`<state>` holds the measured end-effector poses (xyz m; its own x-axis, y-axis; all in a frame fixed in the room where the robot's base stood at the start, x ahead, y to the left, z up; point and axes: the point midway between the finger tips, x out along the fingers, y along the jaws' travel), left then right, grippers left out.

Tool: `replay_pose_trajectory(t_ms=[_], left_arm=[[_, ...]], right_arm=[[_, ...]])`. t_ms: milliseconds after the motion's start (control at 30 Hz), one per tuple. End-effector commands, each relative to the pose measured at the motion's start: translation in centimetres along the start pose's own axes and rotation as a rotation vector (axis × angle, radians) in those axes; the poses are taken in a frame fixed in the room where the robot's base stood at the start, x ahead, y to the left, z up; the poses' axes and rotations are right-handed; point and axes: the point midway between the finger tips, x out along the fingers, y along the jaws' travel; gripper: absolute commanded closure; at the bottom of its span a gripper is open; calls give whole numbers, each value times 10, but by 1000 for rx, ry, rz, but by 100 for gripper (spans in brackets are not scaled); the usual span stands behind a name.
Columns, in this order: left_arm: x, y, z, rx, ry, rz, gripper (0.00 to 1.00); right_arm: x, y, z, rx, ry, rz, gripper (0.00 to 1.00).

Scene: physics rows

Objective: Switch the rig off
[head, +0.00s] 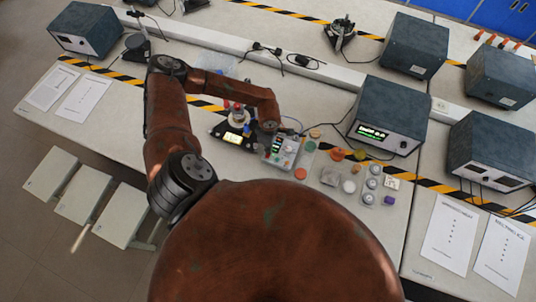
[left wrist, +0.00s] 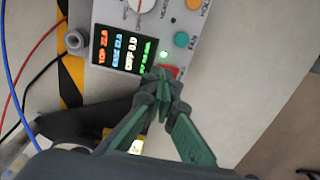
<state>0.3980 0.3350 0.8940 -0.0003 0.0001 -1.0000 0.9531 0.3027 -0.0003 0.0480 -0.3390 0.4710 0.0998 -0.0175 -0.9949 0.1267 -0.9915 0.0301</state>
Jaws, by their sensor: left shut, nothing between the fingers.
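The rig's grey control box (left wrist: 119,18) fills the upper part of the left wrist view; in the head view the box (head: 289,154) sits on the bench beside my left arm's end. Its display (left wrist: 123,46) is lit with coloured readings, and a small green lamp (left wrist: 163,54) glows. A red rocker or button (left wrist: 173,71) is on the panel's near edge, partly hidden by my fingertips. My left gripper (left wrist: 160,80) is shut and empty, its tips at or just over the red part; I cannot tell whether they touch. My right gripper is not in view.
Red and blue cables run at left. In the head view, a blue-grey instrument (head: 388,115) and several small coloured pots stand right of the box.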

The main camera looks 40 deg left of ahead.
Motion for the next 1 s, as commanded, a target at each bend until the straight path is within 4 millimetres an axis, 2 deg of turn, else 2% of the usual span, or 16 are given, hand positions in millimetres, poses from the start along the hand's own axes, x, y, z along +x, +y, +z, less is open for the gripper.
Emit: replay_pose_trajectory(t_ms=[1000], left_arm=[[15,0,0,0,0,0,100]], right_arm=[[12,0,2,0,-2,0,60]])
